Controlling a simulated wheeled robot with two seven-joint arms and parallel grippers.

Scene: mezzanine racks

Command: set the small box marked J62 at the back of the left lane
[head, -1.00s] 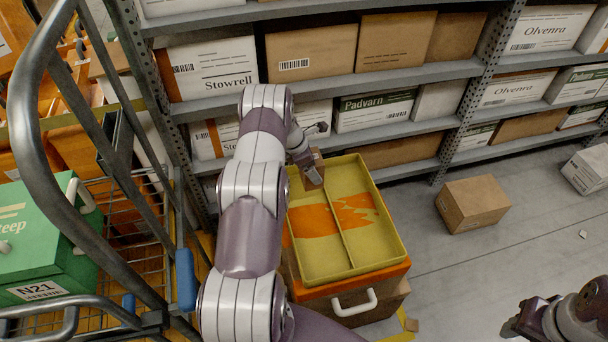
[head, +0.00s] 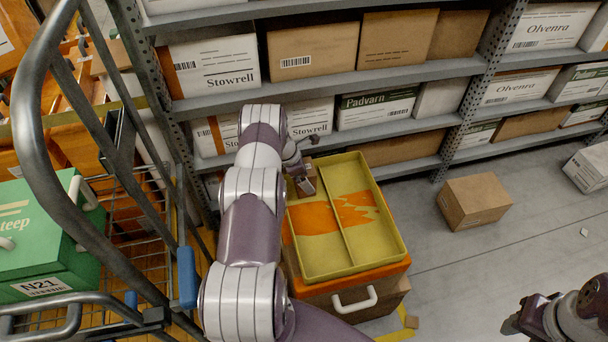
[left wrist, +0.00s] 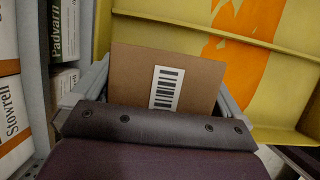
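The small box (left wrist: 200,75) is brown with a white barcode label; no J62 marking shows on the visible face. My left gripper (left wrist: 157,92) is shut on it, with a finger at each side. In the head view the small box (head: 306,183) is at the far end of the left lane of the yellow tray (head: 397,240), close to the back wall. Whether it touches the tray floor I cannot tell. A divider splits the tray into two lanes. The left lane (head: 313,258) is empty towards the front. My right gripper (head: 512,326) is at the lower right edge, its fingers unclear.
The tray rests on an orange-topped brown box with a white handle (head: 354,301). Racks of cartons stand behind, with a shelf edge (head: 330,85). A cart with a green N21 box (head: 45,250) is at left. A brown carton (head: 473,202) lies on the open floor.

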